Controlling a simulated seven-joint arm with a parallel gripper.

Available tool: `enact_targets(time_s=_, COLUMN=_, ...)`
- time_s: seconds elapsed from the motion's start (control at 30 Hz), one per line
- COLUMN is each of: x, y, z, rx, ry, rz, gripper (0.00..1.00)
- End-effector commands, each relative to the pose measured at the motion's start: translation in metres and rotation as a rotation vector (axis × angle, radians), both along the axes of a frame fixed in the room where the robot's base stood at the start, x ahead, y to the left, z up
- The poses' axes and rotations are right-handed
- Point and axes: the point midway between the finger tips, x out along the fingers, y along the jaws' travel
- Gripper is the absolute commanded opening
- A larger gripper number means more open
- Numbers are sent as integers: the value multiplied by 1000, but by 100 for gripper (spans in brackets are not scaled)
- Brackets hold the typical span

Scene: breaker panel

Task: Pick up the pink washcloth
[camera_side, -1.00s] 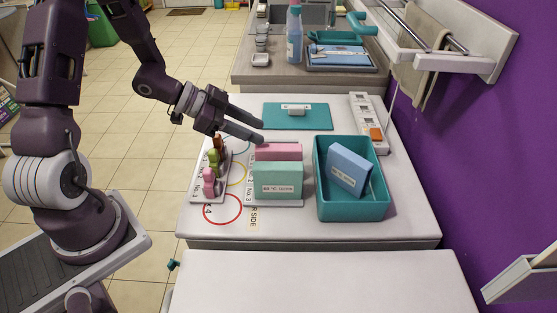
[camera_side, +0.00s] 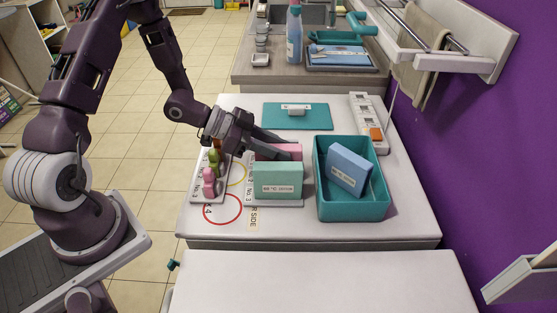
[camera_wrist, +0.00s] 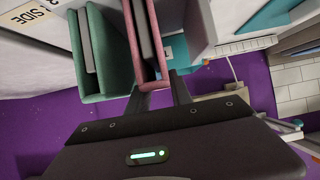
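The pink washcloth (camera_side: 291,148) is a block-like upright piece, standing just behind a light green block (camera_side: 278,179) in the side view. In the wrist view the pink piece (camera_wrist: 131,40) is at the upper middle, right of the green one (camera_wrist: 92,60). My gripper (camera_side: 280,147) is low at the pink piece, with its fingers apart. One finger passes along the near side, between green and pink; the other is on the far side. The fingertips are partly hidden, and I cannot tell whether either touches the pink.
A teal bin (camera_side: 349,206) with a blue block (camera_side: 348,169) stands at right. A tray (camera_side: 208,197) of small figures is at left. Behind are a teal board (camera_side: 308,121) and a white strip (camera_side: 362,110) with an orange piece. The bench front is clear.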

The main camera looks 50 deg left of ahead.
Motion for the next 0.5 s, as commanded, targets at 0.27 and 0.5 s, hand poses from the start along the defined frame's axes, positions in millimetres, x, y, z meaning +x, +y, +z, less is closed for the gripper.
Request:
enact_targets(time_s=0.27, x=0, y=0, z=0, rx=0, ry=0, rz=0, gripper=0)
enact_targets(time_s=0.5, x=0, y=0, z=24, rx=3, ry=-6, rz=-1, gripper=0)
